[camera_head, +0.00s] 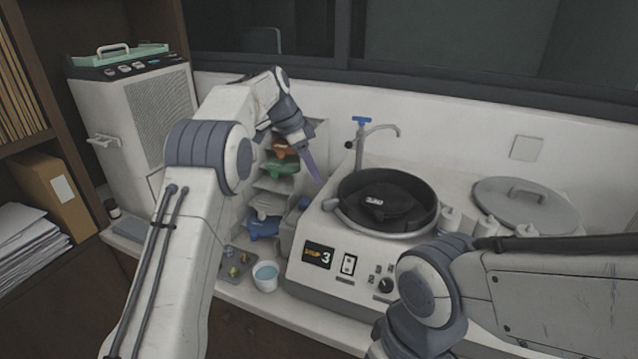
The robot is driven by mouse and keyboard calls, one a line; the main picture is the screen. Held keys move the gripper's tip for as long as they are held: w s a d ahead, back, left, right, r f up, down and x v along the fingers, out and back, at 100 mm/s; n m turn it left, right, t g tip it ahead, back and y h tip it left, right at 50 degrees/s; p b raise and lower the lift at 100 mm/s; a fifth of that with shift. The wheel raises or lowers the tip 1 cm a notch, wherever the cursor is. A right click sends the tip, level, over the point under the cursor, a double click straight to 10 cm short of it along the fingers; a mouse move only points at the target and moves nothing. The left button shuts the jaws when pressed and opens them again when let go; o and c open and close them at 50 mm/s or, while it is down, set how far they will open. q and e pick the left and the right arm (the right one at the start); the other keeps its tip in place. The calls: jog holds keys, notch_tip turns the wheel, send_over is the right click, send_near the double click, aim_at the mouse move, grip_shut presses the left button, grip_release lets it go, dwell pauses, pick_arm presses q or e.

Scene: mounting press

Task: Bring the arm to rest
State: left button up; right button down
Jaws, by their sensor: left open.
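My left arm (185,215) reaches up from the lower left and bends over toward a rack. My left gripper (313,167) is open, small in the picture, and points down beside the rack, left of the machine's bowl. I see nothing held in it. My right arm (540,285) comes in from the right edge. Its grey joint (428,285) is in front of the machine's right corner, and the arm runs down out of the frame, so its gripper does not show.
A grey rack (268,187) holds orange, green and blue items. The white machine (335,225) has a black bowl (388,200), a tap (375,135) and a lid (525,203) to the right. A white cup (265,277) stands on the counter. A tall cabinet (130,115) stands left.

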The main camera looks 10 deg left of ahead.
pick_arm(q)
jog(key=shift+a+r, duration=0.15)
jog(key=shift+r, duration=0.1)
jog(key=shift+s, duration=0.1)
jog(key=s+d+n+y, duration=0.1)
jog(key=s+d, duration=0.3)
jog(key=s, duration=0.3)
jog(key=s+d+n+g, duration=0.15)
jog(key=s+d, duration=0.25)
jog(key=s, duration=0.4)
jog(key=s+d+n+y, duration=0.1)
jog(key=s+d+n, duration=0.1)
jog(key=s+d, duration=0.4)
jog(key=s+a+f+n, duration=0.1)
jog(key=s+a+f, duration=0.2)
jog(key=s, duration=0.8)
jog(key=s+a+f+n+y, duration=0.1)
jog(key=s+a+f, duration=0.2)
jog(key=s, duration=0.9)
jog(key=shift+s+a+f, duration=0.25)
jog(key=shift+f, duration=0.15)
